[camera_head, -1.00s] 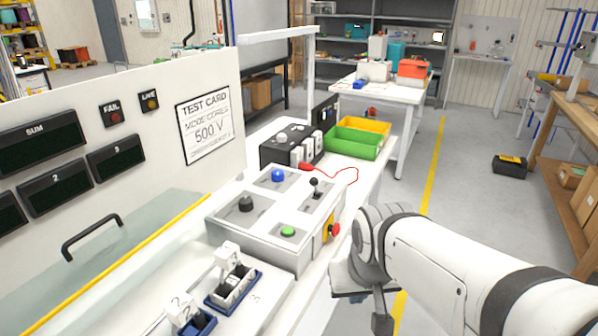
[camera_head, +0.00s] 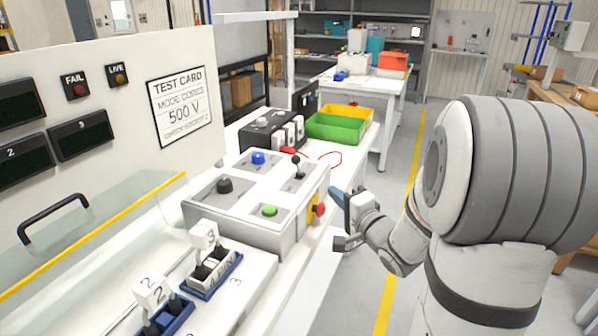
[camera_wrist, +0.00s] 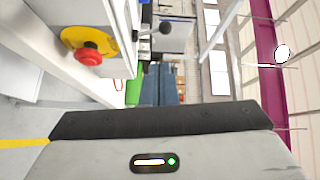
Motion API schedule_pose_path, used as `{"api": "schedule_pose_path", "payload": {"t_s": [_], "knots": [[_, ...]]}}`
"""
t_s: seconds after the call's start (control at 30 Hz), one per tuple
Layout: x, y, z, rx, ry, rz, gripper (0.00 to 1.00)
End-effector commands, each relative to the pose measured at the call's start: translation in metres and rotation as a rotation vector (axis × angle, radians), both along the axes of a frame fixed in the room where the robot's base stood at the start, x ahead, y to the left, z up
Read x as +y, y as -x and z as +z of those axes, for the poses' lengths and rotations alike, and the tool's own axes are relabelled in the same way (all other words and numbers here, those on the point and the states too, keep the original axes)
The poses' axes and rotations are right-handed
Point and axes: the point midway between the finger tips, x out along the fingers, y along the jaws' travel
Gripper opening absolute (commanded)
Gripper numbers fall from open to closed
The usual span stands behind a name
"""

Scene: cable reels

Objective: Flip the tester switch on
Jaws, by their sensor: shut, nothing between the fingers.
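The tester (camera_head: 285,239) is a grey box on the bench with controls on its top. Its likely switch is a black ball-topped lever (camera_head: 297,163) in the back right panel, standing roughly upright. A black knob (camera_head: 225,186), a blue button (camera_head: 258,157) and a green button (camera_head: 269,211) share the top. My gripper (camera_head: 336,195) is to the right of the tester, apart from it, over the bench's edge. In the wrist view its two blue-grey fingers (camera_wrist: 159,91) are together and empty. The lever's ball (camera_wrist: 165,27) shows beyond them.
A red stop button on a yellow plate (camera_wrist: 89,53) sticks out of the tester's right side, close to my gripper. Green (camera_head: 337,128) and yellow bins, a red cable (camera_head: 331,158) and a black unit (camera_head: 262,130) lie behind. Plugs in blue holders (camera_head: 213,275) stand in front.

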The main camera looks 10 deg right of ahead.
Motion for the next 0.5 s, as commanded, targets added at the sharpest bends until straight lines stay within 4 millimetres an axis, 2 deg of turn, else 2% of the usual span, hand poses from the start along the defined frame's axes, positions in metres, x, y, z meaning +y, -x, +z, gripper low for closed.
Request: {"api": "schedule_pose_path", "payload": {"t_s": [0.13, 0.5], "knots": [[0.0012, 0.0022, -0.0001, -0.020, -0.069, 0.035, 0.00], [0.0022, 0.0008, 0.0012, -0.022, -0.074, 0.038, 0.00]]}}
